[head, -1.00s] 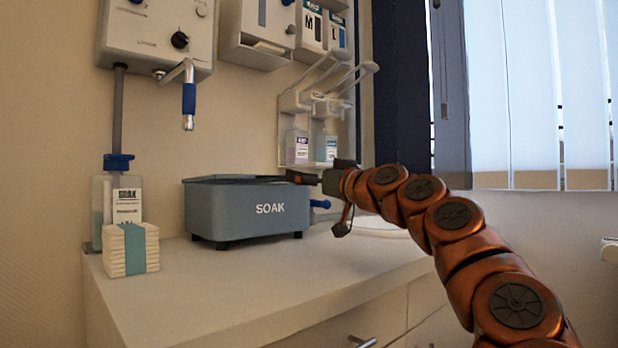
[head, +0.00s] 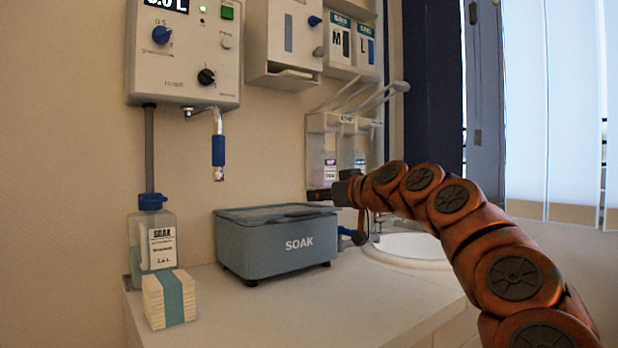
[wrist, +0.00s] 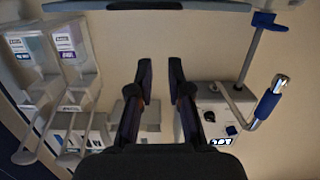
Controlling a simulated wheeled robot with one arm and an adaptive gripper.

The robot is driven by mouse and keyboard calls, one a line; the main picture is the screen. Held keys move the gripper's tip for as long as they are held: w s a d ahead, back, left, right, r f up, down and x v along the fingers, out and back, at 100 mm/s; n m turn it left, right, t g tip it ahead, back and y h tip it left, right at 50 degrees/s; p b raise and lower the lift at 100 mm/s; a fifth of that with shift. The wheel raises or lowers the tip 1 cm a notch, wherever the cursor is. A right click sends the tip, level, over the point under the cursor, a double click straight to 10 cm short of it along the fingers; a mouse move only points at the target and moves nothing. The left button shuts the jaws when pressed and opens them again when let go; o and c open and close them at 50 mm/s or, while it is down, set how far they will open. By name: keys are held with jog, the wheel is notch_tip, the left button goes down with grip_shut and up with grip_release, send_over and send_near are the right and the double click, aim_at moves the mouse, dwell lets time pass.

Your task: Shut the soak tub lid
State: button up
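The grey-blue soak tub (head: 277,250), marked SOAK, stands on the counter on short dark feet. Its lid (head: 270,212) lies across the top, flat or nearly so; I cannot tell whether it is fully seated. My gripper (head: 322,195) is just above the tub's right end, pointing left, and looks apart from the lid. In the wrist view my gripper (wrist: 162,80) has its two fingers apart, with only wall between them. A grey strip along the top edge of that view may be part of the tub or lid.
A soak bottle (head: 152,240) and a banded stack of pads (head: 169,299) stand left of the tub. A wall unit with a blue-handled spout (head: 218,150) hangs above. A round basin (head: 410,248) is at right. The front counter is clear.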

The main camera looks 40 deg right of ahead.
jog(key=r+p, duration=0.1)
jog(key=w+r+g+p, duration=0.1)
jog(key=p, duration=0.1)
jog(key=shift+r+p, duration=0.25)
jog(key=shift+p, duration=0.05)
grip_shut()
notch_tip(320, 180, up, 7)
jog(key=d+g+p, duration=0.2)
jog(key=g+p, duration=0.5)
jog(key=p, duration=2.6)
send_over(308, 214)
jog(key=shift+m, duration=0.3)
notch_tip(308, 214, down, 10)
jog(key=shift+r, duration=0.25)
jog(key=shift+s+f, duration=0.1)
jog(key=shift+f, duration=1.2)
jog(key=shift+f, duration=0.1)
jog(key=f+b, duration=0.1)
jog(key=b, duration=0.3)
jog(key=shift+s+f+t, duration=0.1)
jog(key=shift+f+t, duration=0.2)
jog(key=shift+f, duration=0.1)
jog(key=shift+f, duration=0.15)
